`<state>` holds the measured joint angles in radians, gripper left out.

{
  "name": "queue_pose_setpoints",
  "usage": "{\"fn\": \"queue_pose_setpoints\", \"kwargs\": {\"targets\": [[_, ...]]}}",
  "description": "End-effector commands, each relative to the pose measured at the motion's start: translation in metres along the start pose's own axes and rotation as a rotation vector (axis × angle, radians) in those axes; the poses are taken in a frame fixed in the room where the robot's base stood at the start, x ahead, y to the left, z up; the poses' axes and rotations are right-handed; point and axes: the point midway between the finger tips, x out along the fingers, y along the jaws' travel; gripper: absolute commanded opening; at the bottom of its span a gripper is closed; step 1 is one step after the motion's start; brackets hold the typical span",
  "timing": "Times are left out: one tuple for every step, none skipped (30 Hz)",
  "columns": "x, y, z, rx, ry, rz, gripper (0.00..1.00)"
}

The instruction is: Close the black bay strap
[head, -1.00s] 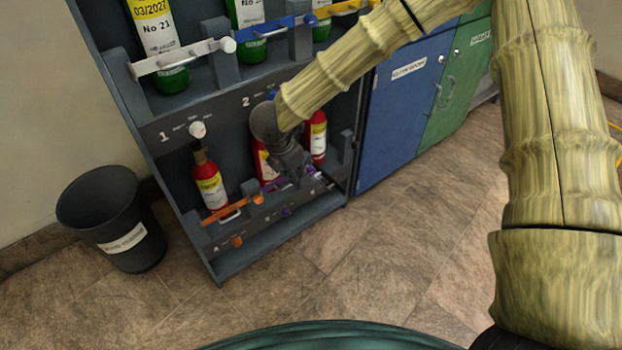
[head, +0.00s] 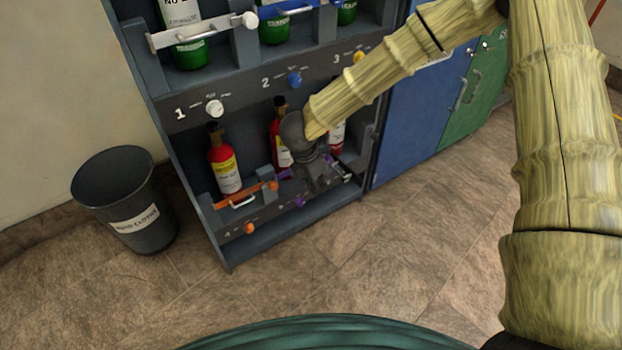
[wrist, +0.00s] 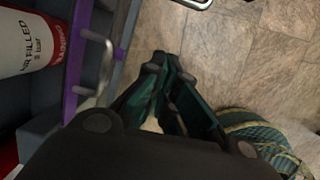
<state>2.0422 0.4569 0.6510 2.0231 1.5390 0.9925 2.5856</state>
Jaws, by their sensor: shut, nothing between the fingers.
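My gripper (head: 322,184) is in front of the lower shelf of the rack, by the middle and right bays. In the wrist view its dark green fingers (wrist: 166,72) are together and empty, over the floor beside the purple strap. The black bay is at the lower right, with a red cylinder (head: 337,135) partly behind my gripper. The black strap is dark against the dark rack and largely hidden by my gripper, so I cannot tell its position. A pale metal handle shows at the top edge in the wrist view (wrist: 197,3), apart from the fingers.
The purple strap (wrist: 78,60) with its metal handle lies left of my fingers. An orange strap (head: 256,190) crosses the left red cylinder (head: 224,165). A bin (head: 127,205) stands left of the rack (head: 190,180). A blue cabinet (head: 425,115) stands to the right. The floor in front is clear.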

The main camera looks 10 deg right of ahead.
Motion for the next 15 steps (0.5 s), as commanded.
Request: {"fn": "queue_pose_setpoints", "kwargs": {"targets": [[0.013, -0.001, -0.001, 0.000, 0.000, -0.002, 0.00], [0.011, 0.000, 0.005, 0.004, 0.000, 0.000, 0.00], [0.010, 0.001, 0.012, 0.004, 0.000, 0.002, 0.00], [0.010, 0.001, 0.016, 0.004, 0.000, 0.002, 0.00], [0.011, 0.001, 0.020, 0.004, 0.000, 0.002, 0.00], [0.011, 0.000, 0.025, 0.003, 0.001, 0.001, 0.00], [0.011, 0.000, 0.028, 0.003, 0.001, 0.001, 0.00], [0.011, 0.000, 0.030, 0.003, 0.001, 0.000, 0.00], [0.011, 0.000, 0.033, 0.001, 0.000, 0.000, 0.00], [0.011, 0.000, 0.035, 0.000, 0.000, 0.000, 0.00], [0.011, 0.000, 0.037, 0.000, 0.000, 0.000, 0.00], [0.010, 0.000, 0.038, 0.000, 0.000, 0.000, 0.00], [0.010, 0.000, 0.039, 0.000, 0.000, -0.001, 0.00], [0.010, 0.000, 0.040, 0.000, 0.000, -0.001, 0.00], [0.010, 0.000, 0.040, 0.000, 0.000, -0.001, 0.00]]}}
